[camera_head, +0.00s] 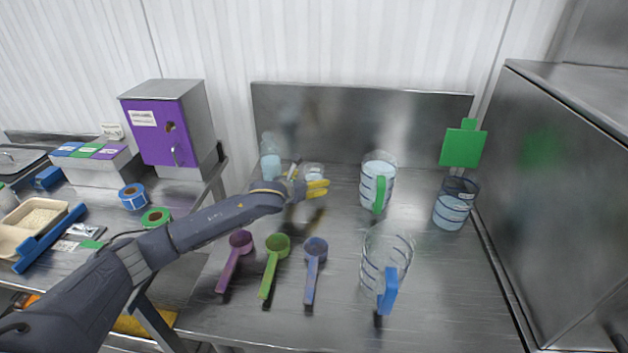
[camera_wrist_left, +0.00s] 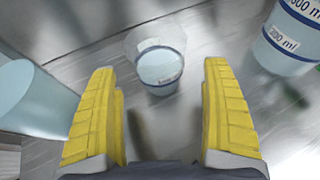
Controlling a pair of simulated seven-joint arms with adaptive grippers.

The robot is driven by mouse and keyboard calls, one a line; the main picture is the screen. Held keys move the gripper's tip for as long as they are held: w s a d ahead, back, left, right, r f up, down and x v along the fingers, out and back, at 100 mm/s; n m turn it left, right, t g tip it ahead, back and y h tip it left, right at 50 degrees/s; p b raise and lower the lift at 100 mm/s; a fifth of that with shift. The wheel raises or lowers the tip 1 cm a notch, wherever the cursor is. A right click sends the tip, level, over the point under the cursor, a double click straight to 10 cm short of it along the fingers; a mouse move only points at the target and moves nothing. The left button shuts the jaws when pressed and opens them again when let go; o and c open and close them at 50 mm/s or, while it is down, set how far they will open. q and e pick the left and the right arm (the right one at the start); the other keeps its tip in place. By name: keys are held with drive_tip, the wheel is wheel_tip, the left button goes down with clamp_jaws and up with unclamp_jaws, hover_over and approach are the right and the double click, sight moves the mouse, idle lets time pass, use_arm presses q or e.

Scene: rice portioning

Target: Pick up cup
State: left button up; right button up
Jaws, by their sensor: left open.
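A small clear cup (camera_head: 313,169) with a blue line and a white label stands on the steel table near the back panel. In the left wrist view the cup (camera_wrist_left: 158,68) is ahead of the gap between the fingers. My left gripper (camera_head: 318,188), with yellow fingers, is open and empty, close in front of the cup in the head view. In the left wrist view the gripper's fingers (camera_wrist_left: 160,80) are wide apart, one to each side, with no visible contact. The gripper and wrist partly hide the cup's lower part in the head view. My right gripper is not in view.
A clear container (camera_head: 270,162) stands left of the cup and a green-handled jug (camera_head: 370,182) to its right. A blue-handled jug (camera_head: 375,262), a dark clear container (camera_head: 452,208) and purple, green and blue scoops (camera_head: 314,262) stand or lie nearer. A steel panel (camera_head: 365,120) is behind.

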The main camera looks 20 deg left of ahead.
sight(314, 179)
use_arm(q)
drive_tip(key=shift+x, duration=2)
drive_tip(key=shift+c, duration=0.4)
drive_tip(key=c, duration=1.3)
